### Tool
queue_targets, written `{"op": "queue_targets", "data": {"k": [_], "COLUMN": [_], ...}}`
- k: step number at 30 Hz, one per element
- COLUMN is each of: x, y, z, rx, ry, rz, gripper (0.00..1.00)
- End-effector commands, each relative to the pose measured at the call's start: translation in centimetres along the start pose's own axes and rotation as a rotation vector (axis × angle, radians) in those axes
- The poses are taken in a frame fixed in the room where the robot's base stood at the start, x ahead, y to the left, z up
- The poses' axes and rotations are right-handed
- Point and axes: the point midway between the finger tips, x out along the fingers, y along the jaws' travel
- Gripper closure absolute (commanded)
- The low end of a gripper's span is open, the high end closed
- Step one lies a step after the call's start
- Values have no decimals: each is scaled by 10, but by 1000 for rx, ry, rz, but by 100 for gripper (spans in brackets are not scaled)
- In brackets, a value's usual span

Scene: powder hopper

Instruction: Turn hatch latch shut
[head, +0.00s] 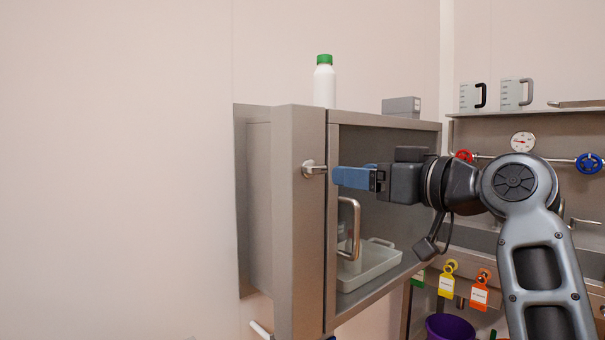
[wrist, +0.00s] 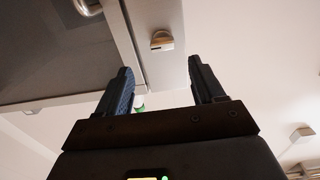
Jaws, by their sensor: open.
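The hatch latch (head: 313,168) is a small metal lever on the grey post at the left of the cabinet front. Its lever lies roughly level, pointing right toward the hatch edge. The hatch (head: 331,260) has a grey frame, a see-through pane and an upright bar handle (head: 355,225); it looks closed or nearly so. My gripper (head: 336,177), with blue fingers, is just right of the latch. In the wrist view my gripper (wrist: 160,66) is open and empty, and the latch (wrist: 162,40) shows between and beyond its fingertips, apparently untouched.
A pale tray (head: 372,272) sits behind the pane. A white bottle with a green cap (head: 324,82) and a grey box (head: 401,106) stand on the cabinet top. Valves, a gauge (head: 522,142) and hanging tags (head: 480,290) are at the right. The left side is bare wall.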

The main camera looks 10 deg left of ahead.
Motion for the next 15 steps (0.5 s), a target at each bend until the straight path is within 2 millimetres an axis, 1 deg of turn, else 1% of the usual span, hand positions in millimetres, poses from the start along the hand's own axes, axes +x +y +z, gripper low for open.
{"op": "queue_targets", "data": {"k": [2,5,15], "x": [3,12,62], "y": [-1,-2,-2], "z": [-5,-6,-6], "rx": [-5,-3,-3], "ry": [1,-1,0], "rz": [-7,-9,-8], "gripper": [32,32,32]}}
